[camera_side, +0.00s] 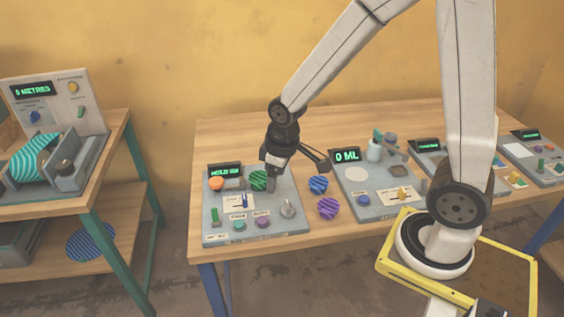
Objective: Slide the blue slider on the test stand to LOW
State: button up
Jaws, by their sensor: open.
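A grey panel with a green-lit display (224,170) stands at the left of the long wooden table; I take it for the test stand. A small blue slider (245,201) shows on a white label plate in its middle. The slider's position and the label's lettering are too small to read. My gripper (273,178) points down over the panel, just right of the slider and beside a green striped disc (258,181). It is open, with nothing seen in it. I cannot tell whether it touches anything.
The panel also carries an orange knob (216,183), a green lever (214,216), a grey knob (287,208) and coloured buttons. Blue (318,184) and purple (327,208) striped discs lie to its right. Another panel reads "0 ML" (347,155). A separate bench stands at far left.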

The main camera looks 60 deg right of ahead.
aim_at(244, 197)
jog(key=w+f+n, duration=0.1)
jog(key=w+n, duration=0.1)
jog(key=w, duration=0.1)
jog(key=w+f+n+g, duration=0.1)
jog(key=w+f+n, duration=0.1)
jog(key=w, duration=0.2)
jog(key=w+f+n, duration=0.2)
jog(key=w, duration=0.1)
jog(key=shift+w+d+f+g, duration=0.15)
jog(key=shift+w+f+g, duration=0.1)
jog(key=shift+w+g, duration=0.15)
jog(key=shift+f, duration=0.1)
jog(key=shift+f, duration=3.8)
grip_shut()
